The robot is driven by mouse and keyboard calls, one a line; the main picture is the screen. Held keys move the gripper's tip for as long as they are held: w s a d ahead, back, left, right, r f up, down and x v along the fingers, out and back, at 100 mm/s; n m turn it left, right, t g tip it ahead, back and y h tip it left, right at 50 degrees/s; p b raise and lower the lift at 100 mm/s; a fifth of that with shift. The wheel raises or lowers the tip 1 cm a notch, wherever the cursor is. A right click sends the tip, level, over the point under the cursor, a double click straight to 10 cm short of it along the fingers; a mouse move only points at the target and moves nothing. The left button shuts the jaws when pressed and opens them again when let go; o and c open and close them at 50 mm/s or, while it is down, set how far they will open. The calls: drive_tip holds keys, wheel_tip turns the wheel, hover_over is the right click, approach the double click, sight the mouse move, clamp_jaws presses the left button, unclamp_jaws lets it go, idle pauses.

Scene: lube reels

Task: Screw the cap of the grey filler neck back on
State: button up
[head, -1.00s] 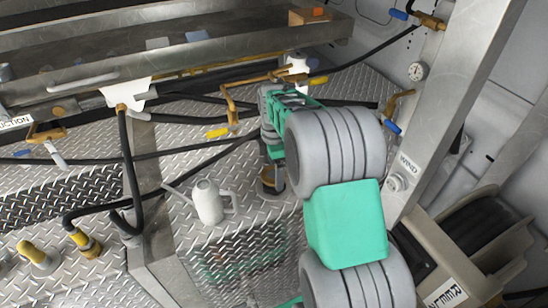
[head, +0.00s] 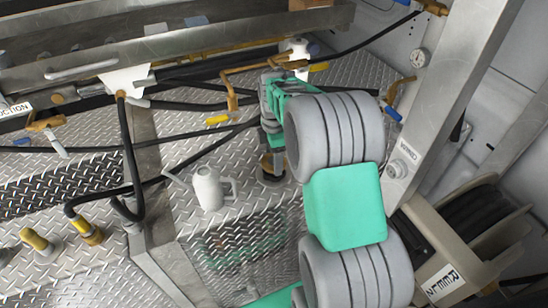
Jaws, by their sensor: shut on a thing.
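My gripper (head: 270,154) points down at the middle of the picture, below the wrist of my green and grey arm. It is shut on a small brownish cap (head: 266,165), which shows only partly under the fingers. The grey filler neck (head: 272,179) stands on the diamond-plate deck directly below. The cap is at the neck's top, but I cannot tell whether it is seated or threaded. My arm hides the right side of this area.
A white watering can (head: 209,188) stands just left of the neck. Black hoses (head: 195,150) and a brass valve with a yellow handle (head: 231,108) lie close behind. A steel post (head: 455,85) and a beige hose reel (head: 470,235) stand to the right.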

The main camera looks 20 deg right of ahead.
drive_tip(key=c, duration=0.3)
drive_tip(key=m, duration=0.5)
drive_tip(key=m, duration=0.3)
drive_tip(key=shift+m+p, duration=0.3)
drive_tip(key=shift+p, duration=0.05)
drive_tip(key=shift+m, duration=0.9)
drive_tip(key=shift+m, duration=1.2)
drive_tip(key=o, duration=1.5)
